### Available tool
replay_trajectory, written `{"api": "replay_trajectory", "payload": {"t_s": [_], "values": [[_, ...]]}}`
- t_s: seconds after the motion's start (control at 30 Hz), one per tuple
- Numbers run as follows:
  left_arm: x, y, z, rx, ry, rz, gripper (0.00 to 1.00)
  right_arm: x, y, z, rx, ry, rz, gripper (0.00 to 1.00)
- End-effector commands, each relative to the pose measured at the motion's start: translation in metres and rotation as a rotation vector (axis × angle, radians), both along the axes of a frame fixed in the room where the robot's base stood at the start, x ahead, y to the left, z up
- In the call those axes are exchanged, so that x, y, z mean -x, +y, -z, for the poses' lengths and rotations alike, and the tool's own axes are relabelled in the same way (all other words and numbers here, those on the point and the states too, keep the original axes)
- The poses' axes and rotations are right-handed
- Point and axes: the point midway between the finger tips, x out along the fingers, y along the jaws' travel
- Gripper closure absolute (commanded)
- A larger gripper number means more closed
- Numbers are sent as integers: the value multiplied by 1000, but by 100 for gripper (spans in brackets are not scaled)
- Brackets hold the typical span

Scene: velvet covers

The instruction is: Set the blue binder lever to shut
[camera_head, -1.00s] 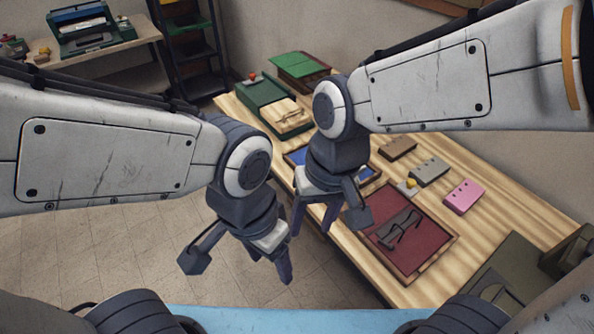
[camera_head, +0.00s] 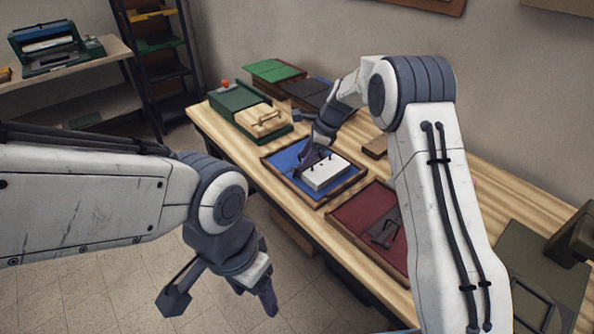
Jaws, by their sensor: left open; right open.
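The blue binder (camera_head: 284,159) is a blue panel in a brown wooden frame, lying on the table's middle. A white block (camera_head: 326,172) with dark pins or lever parts sits on it; the lever's position is hard to make out. My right gripper (camera_head: 305,137) is open above the blue binder's back part, with one purple finger close to the white block. I cannot tell whether it touches. My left gripper (camera_head: 222,298) is open and empty in front of the table, over the floor.
A red binder (camera_head: 352,207) with a dark lever mechanism (camera_head: 386,230) lies to the right, partly behind my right arm. A green binder (camera_head: 237,99) with a wooden lever block (camera_head: 260,119) lies at the back left. A brown block (camera_head: 374,147) lies near the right gripper.

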Motion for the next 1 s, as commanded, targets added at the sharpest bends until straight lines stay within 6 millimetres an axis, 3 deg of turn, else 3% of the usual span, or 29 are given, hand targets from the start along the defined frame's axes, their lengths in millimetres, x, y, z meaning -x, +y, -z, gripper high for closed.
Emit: {"api": "replay_trajectory", "payload": {"t_s": [0.1, 0.3, 0.7, 0.73, 0.87, 1.0], "values": [[0, 0, -3, 0, 0, 0, 33, -3, 10, 22, 0, 2, -3, 46], [0, 0, -5, 0, 0, 0, 33, -8, 19, 47, 1, 1, -3, 46], [0, 0, -5, 0, 0, 0, 33, -10, 23, 55, 1, -2, -3, 46], [0, 0, -5, 0, 0, 0, 33, -10, 23, 55, 1, -1, -4, 50], [0, 0, -5, 0, 0, 0, 33, -10, 23, 55, 1, -1, -4, 100], [0, 0, -4, 0, 0, 0, 33, -9, 23, 55, 1, -1, -4, 100]]}}
